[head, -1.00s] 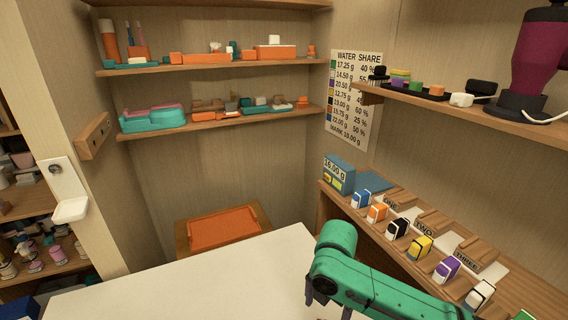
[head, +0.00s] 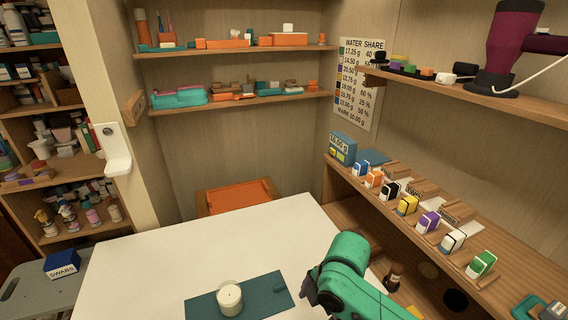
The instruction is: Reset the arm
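My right arm (head: 350,272) is green and comes in from the bottom right, over the right edge of the white table (head: 150,270). Its dark end (head: 326,297) points down near the table's right side, and I cannot make out its fingers. Nothing is clearly seen held there. My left arm and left gripper are out of view.
A white candle (head: 229,297) stands on a teal mat (head: 272,290) at the table's front. A wooden shelf with several coloured boxes (head: 407,205) runs along the right. A SWABS box (head: 62,264) sits left of the table. The table's middle is clear.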

